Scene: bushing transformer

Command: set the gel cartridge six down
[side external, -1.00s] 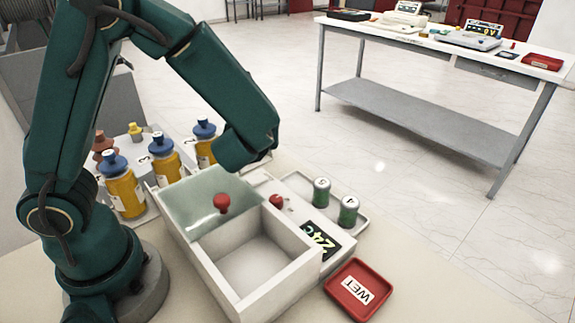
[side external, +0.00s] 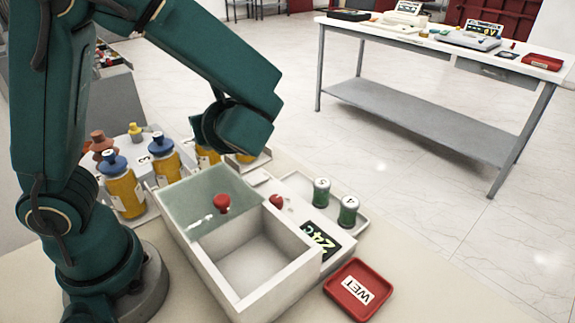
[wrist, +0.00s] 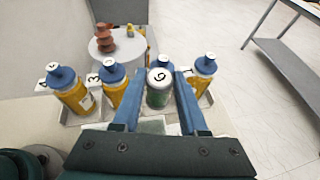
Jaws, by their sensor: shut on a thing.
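Gel cartridge six (wrist: 159,90) is a green cylinder with a pale top marked like a 6. In the wrist view it stands between the two blue fingers of my gripper (wrist: 157,73), which are shut on it. What lies under the cartridge is hidden. In the side view my wrist hides the fingers and the held cartridge, near the row of bottles. Two other green cartridges, the nearer one (side external: 348,211) marked 4 and the farther one (side external: 321,191), stand upright on a pale tray (side external: 296,181).
Several yellow bottles with blue caps (side external: 124,190) stand beside a white box (side external: 272,297) with an open compartment and a red-knobbed glass lid (side external: 194,205). A 24c display (side external: 320,238) is beside it. A red WET tray (side external: 358,291) lies in front.

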